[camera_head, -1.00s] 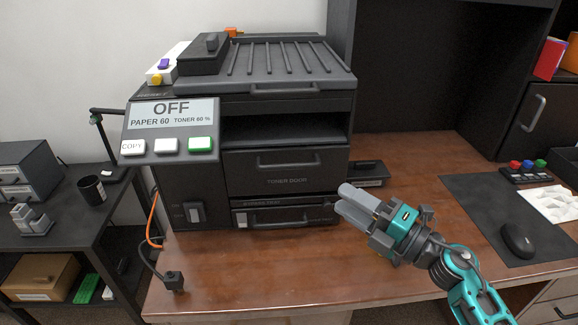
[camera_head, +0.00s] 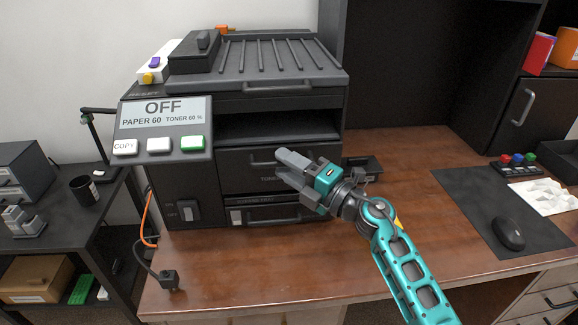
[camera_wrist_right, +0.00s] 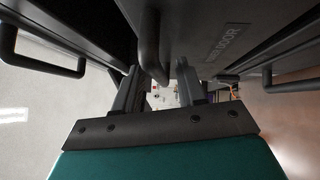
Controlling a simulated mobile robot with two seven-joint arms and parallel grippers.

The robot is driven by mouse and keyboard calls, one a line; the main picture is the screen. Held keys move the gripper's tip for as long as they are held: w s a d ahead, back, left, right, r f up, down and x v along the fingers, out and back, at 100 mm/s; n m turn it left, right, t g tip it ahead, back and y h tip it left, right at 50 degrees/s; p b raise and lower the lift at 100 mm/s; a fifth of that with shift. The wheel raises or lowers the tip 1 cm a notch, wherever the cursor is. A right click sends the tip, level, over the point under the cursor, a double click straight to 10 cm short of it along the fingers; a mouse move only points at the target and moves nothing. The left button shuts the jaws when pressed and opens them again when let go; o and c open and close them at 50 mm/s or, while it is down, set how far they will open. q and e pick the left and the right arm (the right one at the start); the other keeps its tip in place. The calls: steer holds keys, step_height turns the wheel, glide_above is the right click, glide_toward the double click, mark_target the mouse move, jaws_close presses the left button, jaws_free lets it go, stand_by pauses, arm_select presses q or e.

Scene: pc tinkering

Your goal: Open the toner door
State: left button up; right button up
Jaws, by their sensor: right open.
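The printer (camera_head: 165,190) stands on the wooden desk, its panel reading OFF. Its dark toner door (camera_head: 236,180) is shut on the front, below the output slot. The door handle (camera_head: 262,157) is a horizontal bar, its right part hidden behind my right gripper (camera_head: 283,168). That gripper is open and empty in front of the door. In the right wrist view, the toner door label (camera_wrist_right: 232,38) is partly visible. The handle (camera_wrist_right: 152,45) there lines up with the gap between the open fingers (camera_wrist_right: 159,88); contact cannot be told. My left gripper is not in view.
A paper tray (camera_head: 270,215) with its own handle sits below the toner door. A small dark item (camera_head: 362,168) lies right of the printer. A mouse (camera_head: 508,233) rests on a dark mat. The desk front (camera_head: 250,265) is clear.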

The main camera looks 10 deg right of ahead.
jaws_close()
stand_by(0.3)
stand_by(0.3)
